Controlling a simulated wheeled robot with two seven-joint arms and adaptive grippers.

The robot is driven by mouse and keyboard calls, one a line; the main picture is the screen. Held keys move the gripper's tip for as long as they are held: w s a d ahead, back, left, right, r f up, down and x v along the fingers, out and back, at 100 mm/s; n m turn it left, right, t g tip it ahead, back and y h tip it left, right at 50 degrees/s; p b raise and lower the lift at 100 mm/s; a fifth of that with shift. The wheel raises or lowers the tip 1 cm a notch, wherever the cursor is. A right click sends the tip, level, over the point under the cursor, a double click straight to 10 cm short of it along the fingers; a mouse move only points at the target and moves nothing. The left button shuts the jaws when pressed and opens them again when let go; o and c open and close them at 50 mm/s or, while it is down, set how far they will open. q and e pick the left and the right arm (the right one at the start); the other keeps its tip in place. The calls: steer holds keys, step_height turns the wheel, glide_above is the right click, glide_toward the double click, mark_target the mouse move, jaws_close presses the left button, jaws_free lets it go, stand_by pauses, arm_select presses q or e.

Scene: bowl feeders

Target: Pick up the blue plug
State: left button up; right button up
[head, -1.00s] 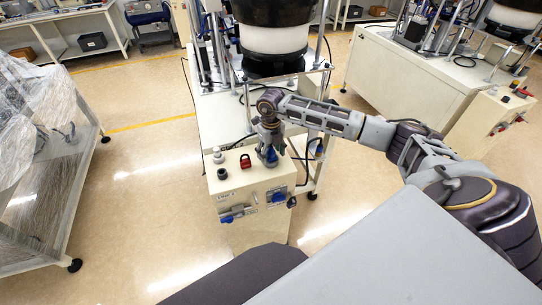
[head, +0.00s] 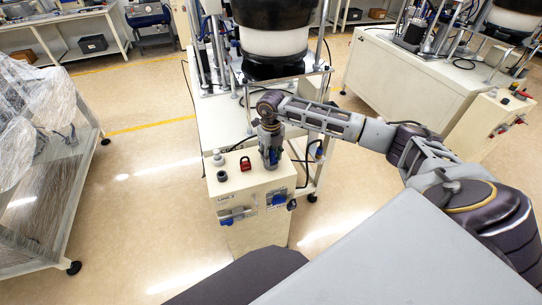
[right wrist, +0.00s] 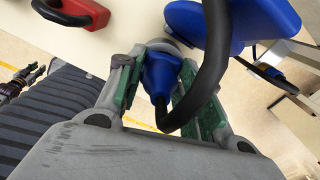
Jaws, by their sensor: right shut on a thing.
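The blue plug (right wrist: 160,75) has a black cable and sits between the two green-padded fingers of my right gripper (right wrist: 152,82) in the right wrist view. The gripper is shut on it. The plug's far end meets a round grey fitting on the pale box; I cannot tell whether it is seated there. In the head view my right gripper (head: 271,160) points down at the back right of the box top (head: 250,186), and only a little blue shows between its fingers.
A red padlock (head: 245,163), a black knob (head: 222,175) and a grey-white knob (head: 217,156) stand on the box top, left of the gripper. Blue connectors (head: 279,198) are on its front. A bowl feeder (head: 272,40) rises behind. Open floor lies to the left.

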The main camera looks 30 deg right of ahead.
steer(key=shift+w+r, duration=0.1)
steer(key=shift+r, duration=0.35)
step_height(320, 180, up, 8)
steer(key=shift+f, duration=0.15)
steer(key=shift+r+b, duration=0.3)
steer(key=shift+r, duration=0.35)
arm_select(q)
steer(key=shift+w+a+f, duration=0.2)
steer(key=shift+w+a, duration=0.1)
steer(key=shift+w, duration=0.05)
steer(key=shift+s, duration=0.15)
